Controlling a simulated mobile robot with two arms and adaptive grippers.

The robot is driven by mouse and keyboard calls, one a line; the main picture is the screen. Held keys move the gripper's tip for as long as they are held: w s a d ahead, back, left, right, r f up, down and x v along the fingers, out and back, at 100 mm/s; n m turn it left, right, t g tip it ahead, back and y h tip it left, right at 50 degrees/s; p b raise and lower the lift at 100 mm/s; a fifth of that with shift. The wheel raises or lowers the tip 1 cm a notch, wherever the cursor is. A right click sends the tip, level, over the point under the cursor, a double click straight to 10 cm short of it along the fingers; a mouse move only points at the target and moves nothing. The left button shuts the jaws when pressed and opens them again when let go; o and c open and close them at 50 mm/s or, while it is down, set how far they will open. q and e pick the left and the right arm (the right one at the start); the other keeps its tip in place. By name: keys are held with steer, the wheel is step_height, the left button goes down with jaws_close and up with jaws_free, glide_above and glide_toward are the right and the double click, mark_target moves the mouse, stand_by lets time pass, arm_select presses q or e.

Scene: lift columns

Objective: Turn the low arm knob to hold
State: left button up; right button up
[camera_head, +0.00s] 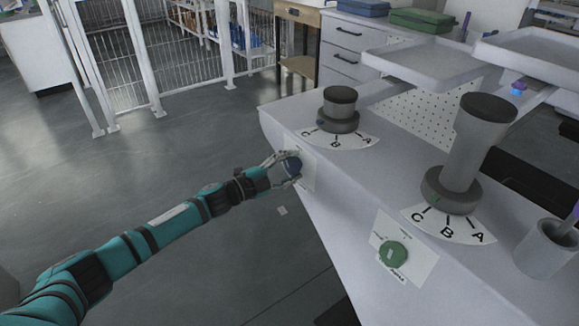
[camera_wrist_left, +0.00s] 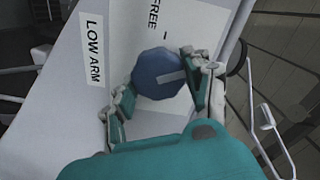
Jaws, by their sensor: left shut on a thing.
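The low arm knob (camera_wrist_left: 152,70) is a blue faceted knob on a white plate, beside a "LOW ARM" label (camera_wrist_left: 92,48). The word "FREE" (camera_wrist_left: 155,14) and a short tick show above it in the left wrist view; no "hold" mark is readable there. A pale grey line on the knob runs toward the right of that view. My left gripper (camera_head: 284,168) is shut on the knob, with fingers on both sides (camera_wrist_left: 160,88). In the head view, the knob (camera_head: 292,165) is partly hidden by the fingers. My right gripper is not in view.
A green knob (camera_head: 394,254) sits on another white plate on the bench (camera_head: 345,215). A short column (camera_head: 340,103) and a tall column (camera_head: 478,150) stand above dials lettered A, B and C. A grey cup (camera_head: 545,250) stands at right. Open floor lies left of the bench.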

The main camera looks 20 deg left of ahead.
arm_select(q)
steer(key=shift+f+m, duration=0.1)
steer(key=shift+m, duration=1.2)
steer(key=shift+f+m+b, duration=0.1)
steer(key=shift+m+b, duration=0.4)
steer(key=shift+m, duration=1.1)
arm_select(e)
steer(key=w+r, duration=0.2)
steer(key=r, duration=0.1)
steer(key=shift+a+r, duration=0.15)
arm_select(q)
steer(key=shift+s, duration=0.1)
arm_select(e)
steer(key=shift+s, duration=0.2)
